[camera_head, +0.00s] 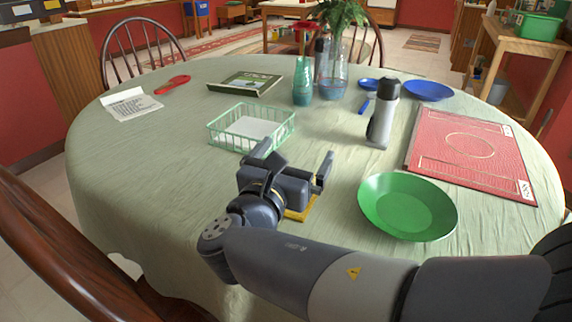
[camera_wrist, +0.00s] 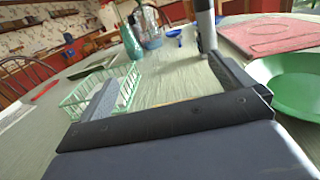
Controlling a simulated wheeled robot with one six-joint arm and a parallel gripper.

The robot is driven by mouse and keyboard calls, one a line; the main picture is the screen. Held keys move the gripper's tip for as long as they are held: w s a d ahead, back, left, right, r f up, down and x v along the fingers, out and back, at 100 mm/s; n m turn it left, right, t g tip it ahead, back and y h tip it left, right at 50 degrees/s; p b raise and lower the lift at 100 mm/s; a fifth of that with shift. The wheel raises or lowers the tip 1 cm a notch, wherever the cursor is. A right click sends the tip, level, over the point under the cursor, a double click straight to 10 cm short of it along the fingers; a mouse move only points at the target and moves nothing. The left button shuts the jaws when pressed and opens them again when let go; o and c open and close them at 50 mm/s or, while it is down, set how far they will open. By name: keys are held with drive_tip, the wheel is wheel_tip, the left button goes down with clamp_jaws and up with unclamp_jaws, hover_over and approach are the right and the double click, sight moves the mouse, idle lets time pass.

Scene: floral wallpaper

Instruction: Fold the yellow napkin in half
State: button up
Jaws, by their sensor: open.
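The yellow napkin (camera_head: 302,213) lies on the round table, mostly hidden behind my gripper and arm in the head view. Only a strip of it shows, so I cannot tell if it is flat or folded. In the wrist view a thin yellow sliver (camera_wrist: 178,102) shows just beyond the gripper body. My gripper (camera_head: 290,162) is open, its two fingers wide apart, above and beside the napkin. Nothing shows between the fingers in the wrist view (camera_wrist: 165,75).
A green wire basket (camera_head: 252,128) stands behind my gripper. A green bowl (camera_head: 408,206) is to the right, with a red mat (camera_head: 472,150) and a grey bottle (camera_head: 382,115) beyond. A teal vase (camera_head: 302,84) stands farther back. The left tablecloth (camera_head: 130,165) is clear.

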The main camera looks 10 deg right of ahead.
drive_tip(key=p+v, duration=0.2)
drive_tip(key=v, duration=0.8)
drive_tip(key=shift+s+a+f+p, duration=0.1)
drive_tip(key=shift+s+p, duration=0.2)
drive_tip(key=shift+p, duration=0.05)
drive_tip(key=shift+b+x, duration=1.45)
drive_tip(key=shift+x, duration=3.95)
